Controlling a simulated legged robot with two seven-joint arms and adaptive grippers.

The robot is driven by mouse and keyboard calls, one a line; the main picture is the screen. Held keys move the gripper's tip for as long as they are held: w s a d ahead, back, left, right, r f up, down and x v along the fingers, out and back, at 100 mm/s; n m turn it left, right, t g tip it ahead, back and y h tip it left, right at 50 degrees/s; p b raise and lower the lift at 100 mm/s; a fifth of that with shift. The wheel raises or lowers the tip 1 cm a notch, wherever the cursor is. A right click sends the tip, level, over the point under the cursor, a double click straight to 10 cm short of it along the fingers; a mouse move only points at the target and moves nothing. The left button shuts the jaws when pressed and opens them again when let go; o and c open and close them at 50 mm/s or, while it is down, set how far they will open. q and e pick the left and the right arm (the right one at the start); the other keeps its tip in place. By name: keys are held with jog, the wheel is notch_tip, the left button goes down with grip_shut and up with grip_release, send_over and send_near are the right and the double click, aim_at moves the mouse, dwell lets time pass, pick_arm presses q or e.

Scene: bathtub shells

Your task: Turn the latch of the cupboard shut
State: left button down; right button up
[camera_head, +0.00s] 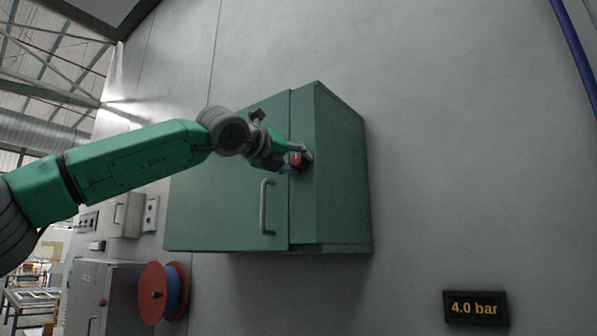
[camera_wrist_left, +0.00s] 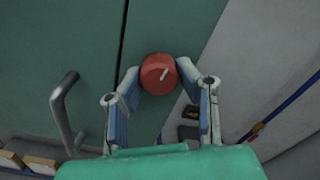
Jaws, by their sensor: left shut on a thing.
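The green cupboard (camera_head: 338,170) hangs on a grey wall, its door closed or nearly so. A grey bar handle (camera_head: 265,207) is on the door; it also shows in the left wrist view (camera_wrist_left: 64,112). The latch is a round red knob (camera_wrist_left: 158,74) with a short white mark slanting up to the right, beside the dark door gap. My left gripper (camera_head: 297,160) is shut on the red knob, its fingers on either side of it in the left wrist view (camera_wrist_left: 158,86). In the head view the fingers partly hide the knob. My right gripper is not in view.
A black sign reading "4.0 bar" (camera_head: 476,308) is on the wall at lower right. A red and blue reel (camera_head: 163,292) and grey boxes (camera_head: 126,214) are at lower left.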

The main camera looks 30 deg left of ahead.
pick_arm(q)
jog(key=c, duration=2.3)
grip_release()
jog(key=n+b, duration=0.2)
jog(key=n, duration=0.2)
jog(key=shift+a+r, duration=0.1)
jog(key=shift+a, duration=0.05)
jog(key=shift+n+b, duration=0.8)
jog(key=shift+n, duration=0.7)
grip_shut()
jog(key=o, duration=1.1)
grip_release()
jog(key=shift+a, duration=0.1)
jog(key=s, duration=0.8)
jog(key=s+a, duration=0.1)
jog(key=s, duration=0.2)
jog(key=shift+s+f, duration=0.2)
jog(key=shift+s, duration=0.2)
